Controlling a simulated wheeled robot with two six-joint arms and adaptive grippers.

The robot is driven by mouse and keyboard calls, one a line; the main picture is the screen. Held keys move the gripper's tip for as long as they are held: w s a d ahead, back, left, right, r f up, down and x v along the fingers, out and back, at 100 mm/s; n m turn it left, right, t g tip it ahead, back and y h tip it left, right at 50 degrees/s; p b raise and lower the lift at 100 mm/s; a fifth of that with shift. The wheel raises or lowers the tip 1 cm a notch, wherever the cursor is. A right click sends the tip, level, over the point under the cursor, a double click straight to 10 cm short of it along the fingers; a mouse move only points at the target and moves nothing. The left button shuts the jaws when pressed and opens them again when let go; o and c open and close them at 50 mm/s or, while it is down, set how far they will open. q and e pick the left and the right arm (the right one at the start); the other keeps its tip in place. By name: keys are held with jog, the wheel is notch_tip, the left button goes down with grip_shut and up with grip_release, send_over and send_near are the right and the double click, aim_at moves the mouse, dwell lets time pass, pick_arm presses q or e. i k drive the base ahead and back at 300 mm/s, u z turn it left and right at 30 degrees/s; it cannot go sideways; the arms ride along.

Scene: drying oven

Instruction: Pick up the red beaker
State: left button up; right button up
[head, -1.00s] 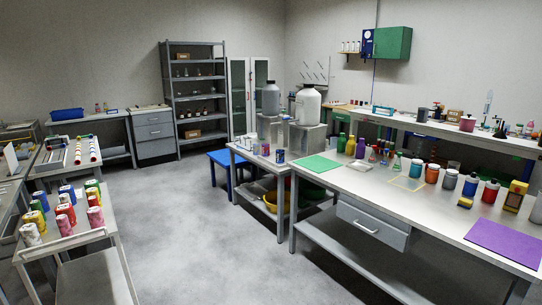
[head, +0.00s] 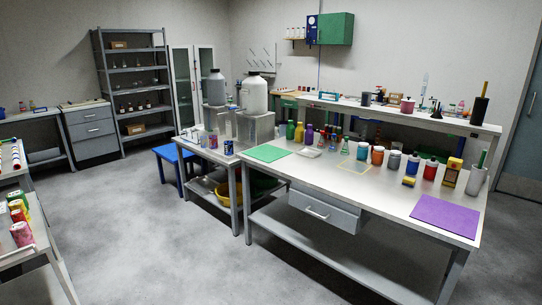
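No clearly recognisable red beaker shows; things on the long workbench (head: 330,178) are too small to tell for sure. Small reddish flasks (head: 322,141) stand toward its back left, beside a purple bottle (head: 309,134). A red container with a dark lid (head: 430,169) stands toward its right, between a blue one (head: 412,165) and a yellow box (head: 450,175). A dark pink pot (head: 407,105) stands on the raised shelf behind. Neither of my grippers is in view.
A green mat (head: 268,153) and a purple mat (head: 444,215) lie on the bench. A lower table with large jars (head: 255,94) adjoins it at left. A blue stool (head: 172,160) stands beside that table. The grey floor (head: 150,235) in front is open.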

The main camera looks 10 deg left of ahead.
aim_at(213, 144)
jog(key=u, duration=0.5)
jog(key=i, duration=2)
jog(key=u, duration=0.15)
jog(key=i, duration=2.35)
jog(key=z, duration=0.35)
